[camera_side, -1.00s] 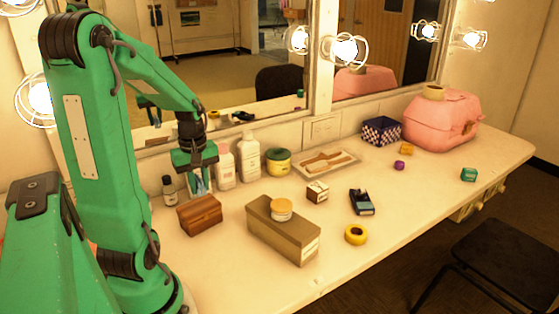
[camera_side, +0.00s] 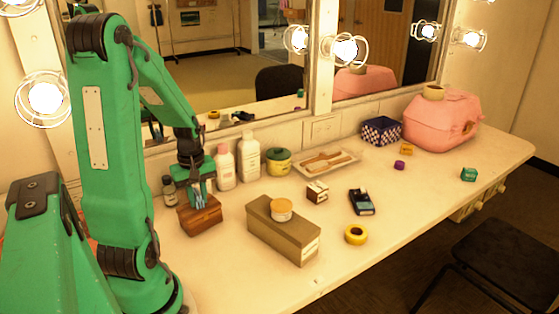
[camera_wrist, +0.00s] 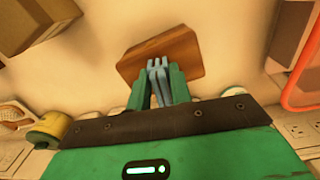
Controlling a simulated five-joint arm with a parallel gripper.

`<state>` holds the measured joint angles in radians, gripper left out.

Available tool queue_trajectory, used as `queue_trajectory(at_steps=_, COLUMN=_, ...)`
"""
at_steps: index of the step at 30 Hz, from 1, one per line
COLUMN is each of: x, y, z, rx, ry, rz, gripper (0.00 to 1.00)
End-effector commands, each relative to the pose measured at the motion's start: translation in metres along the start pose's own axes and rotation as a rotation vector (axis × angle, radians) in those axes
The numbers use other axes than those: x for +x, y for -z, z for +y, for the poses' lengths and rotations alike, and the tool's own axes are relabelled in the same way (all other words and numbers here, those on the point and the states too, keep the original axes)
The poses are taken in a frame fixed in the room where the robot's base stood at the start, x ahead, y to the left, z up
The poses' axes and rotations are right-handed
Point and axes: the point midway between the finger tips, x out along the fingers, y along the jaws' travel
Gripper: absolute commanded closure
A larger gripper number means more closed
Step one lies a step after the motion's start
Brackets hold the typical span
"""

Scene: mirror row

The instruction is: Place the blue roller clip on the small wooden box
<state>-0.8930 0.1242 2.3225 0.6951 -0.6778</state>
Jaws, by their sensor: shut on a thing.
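My gripper (camera_side: 197,203) is just over the small wooden box (camera_side: 203,222) in the side view, its fingers pointing down. In the wrist view the gripper (camera_wrist: 157,88) is shut on the blue roller clip (camera_wrist: 156,68), whose light blue prongs stick out past the fingertips. The clip overlaps the top of the wooden box (camera_wrist: 178,48) in this view. I cannot tell whether the clip touches the lid. In the side view the blue clip (camera_side: 200,202) is a small light blue patch between the fingers.
A long brown box (camera_side: 268,240) with a round tub (camera_side: 281,210) on it stands right of the wooden box. White bottles (camera_side: 249,157) and a small dark-capped bottle (camera_side: 169,190) stand behind, near the mirror. A yellow tape roll (camera_side: 355,235) lies farther right.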

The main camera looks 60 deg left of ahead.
Motion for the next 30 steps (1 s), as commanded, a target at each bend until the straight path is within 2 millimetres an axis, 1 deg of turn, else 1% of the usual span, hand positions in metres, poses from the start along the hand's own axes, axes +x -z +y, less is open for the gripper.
queue_trajectory(at_steps=10, x=0.0030, y=0.0000, z=0.0000, rx=0.000, ry=0.000, rz=0.000, gripper=1.00)
queue_trajectory(at_steps=11, x=0.0029, y=0.0001, z=0.0001, rx=0.000, ry=0.000, rz=0.000, gripper=0.75)
queue_trajectory(at_steps=12, x=0.0027, y=0.0001, z=0.0001, rx=0.000, ry=0.000, rz=0.001, gripper=0.68)
queue_trajectory(at_steps=14, x=0.0026, y=0.0001, z=0.0001, rx=0.000, ry=0.000, rz=0.001, gripper=0.57)
queue_trajectory(at_steps=25, x=0.0013, y=0.0001, z=0.0001, rx=0.000, ry=-0.001, rz=0.001, gripper=0.57)
queue_trajectory(at_steps=30, x=-0.0064, y=0.0004, z=0.0003, rx=0.000, ry=-0.002, rz=0.002, gripper=0.57)
